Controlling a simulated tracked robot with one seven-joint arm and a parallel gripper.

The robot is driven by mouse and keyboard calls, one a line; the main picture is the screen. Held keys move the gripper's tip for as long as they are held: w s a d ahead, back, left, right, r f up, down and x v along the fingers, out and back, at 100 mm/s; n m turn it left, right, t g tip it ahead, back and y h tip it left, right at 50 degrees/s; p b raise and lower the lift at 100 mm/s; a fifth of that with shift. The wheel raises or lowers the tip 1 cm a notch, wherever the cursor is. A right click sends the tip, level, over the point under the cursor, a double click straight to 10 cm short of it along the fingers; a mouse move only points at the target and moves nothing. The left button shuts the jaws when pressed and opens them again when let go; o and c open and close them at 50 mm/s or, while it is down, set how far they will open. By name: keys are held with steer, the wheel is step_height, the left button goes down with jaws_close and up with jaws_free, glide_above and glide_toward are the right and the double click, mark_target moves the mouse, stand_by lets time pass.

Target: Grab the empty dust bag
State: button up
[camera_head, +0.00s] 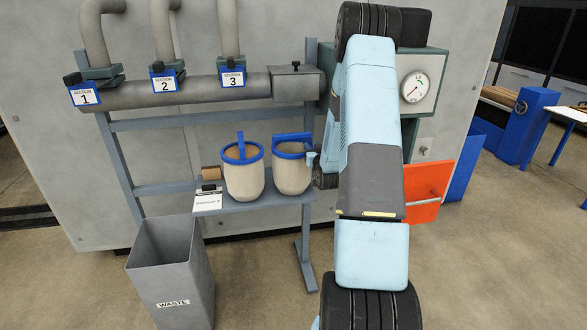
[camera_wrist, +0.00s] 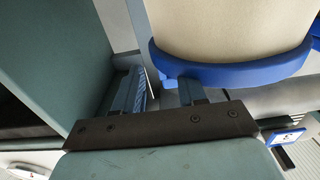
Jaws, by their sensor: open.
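Two cream dust bags with blue rims and upright blue handles stand side by side on a grey shelf (camera_head: 240,205): a left bag (camera_head: 244,184) and a right bag (camera_head: 291,180). My gripper (camera_head: 312,159) is at the right edge of the right bag, mostly hidden by my arm. In the wrist view my gripper (camera_wrist: 162,88) has its two fingers apart. A cream bag with a blue rim (camera_wrist: 230,73) fills the upper right there, and one finger meets the rim's edge; contact is unclear.
A grey waste bin (camera_head: 172,270) stands on the floor at front left. Above the shelf runs a grey pipe (camera_head: 190,92) with numbered section labels. An orange panel (camera_head: 428,190) is right of my arm.

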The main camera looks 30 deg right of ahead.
steer(key=shift+x, duration=1.2)
steer(key=shift+c, duration=0.2)
jaws_close()
